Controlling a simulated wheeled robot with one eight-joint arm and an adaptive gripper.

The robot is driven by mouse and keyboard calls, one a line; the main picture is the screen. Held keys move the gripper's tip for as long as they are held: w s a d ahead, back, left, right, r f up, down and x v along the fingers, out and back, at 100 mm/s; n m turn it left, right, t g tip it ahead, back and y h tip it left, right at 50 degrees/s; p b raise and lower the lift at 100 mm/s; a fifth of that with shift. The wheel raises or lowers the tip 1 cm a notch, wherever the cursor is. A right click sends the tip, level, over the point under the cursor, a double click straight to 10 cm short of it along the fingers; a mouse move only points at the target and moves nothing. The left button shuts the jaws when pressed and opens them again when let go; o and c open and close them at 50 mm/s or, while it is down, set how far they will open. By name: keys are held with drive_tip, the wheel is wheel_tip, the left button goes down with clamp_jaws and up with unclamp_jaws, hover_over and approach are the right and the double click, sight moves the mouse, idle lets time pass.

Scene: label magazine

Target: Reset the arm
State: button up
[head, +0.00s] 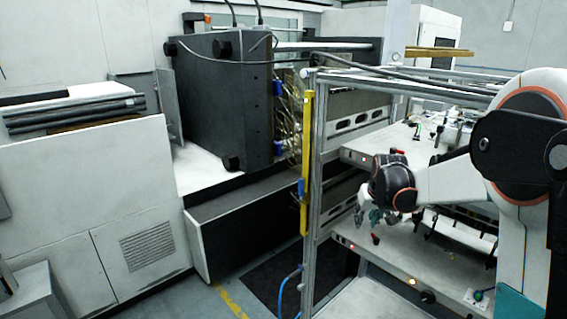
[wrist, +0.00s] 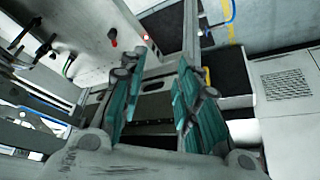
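My arm with its orange and black bands is on the right of the head view and reaches left toward the shelved frame. My gripper (head: 370,220) hangs at the arm's end, in front of the shelves. In the wrist view my gripper (wrist: 155,95) shows two teal fingers standing well apart. Nothing is between them, so it is open and empty. A dark gap and the frame's metal parts show behind the fingers.
The metal frame (head: 323,165) holds an upper shelf (head: 365,152) and a lower shelf (head: 385,252) close around my gripper. A yellow strip (head: 307,140) runs up its front post. A dark machine block (head: 222,100) and white cabinet (head: 90,190) stand left. Some floor (head: 205,300) is clear.

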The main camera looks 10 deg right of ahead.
drive_tip(key=s+a+r+t, duration=0.1)
drive_tip(key=s+a+r, duration=0.4)
drive_tip(key=s, duration=0.4)
drive_tip(key=s+a+r, duration=0.5)
drive_tip(key=s, duration=0.4)
drive_tip(key=s+a+f, duration=0.1)
drive_tip(key=s+a, duration=0.1)
drive_tip(key=s, duration=0.6)
drive_tip(key=s+a+f+n+t, duration=0.1)
drive_tip(key=s+a+f, duration=0.1)
drive_tip(key=s, duration=0.7)
drive_tip(key=shift+a+f+y, duration=0.2)
drive_tip(key=shift+a+y, duration=0.15)
drive_tip(key=shift+y, duration=0.05)
drive_tip(key=shift+s, duration=0.1)
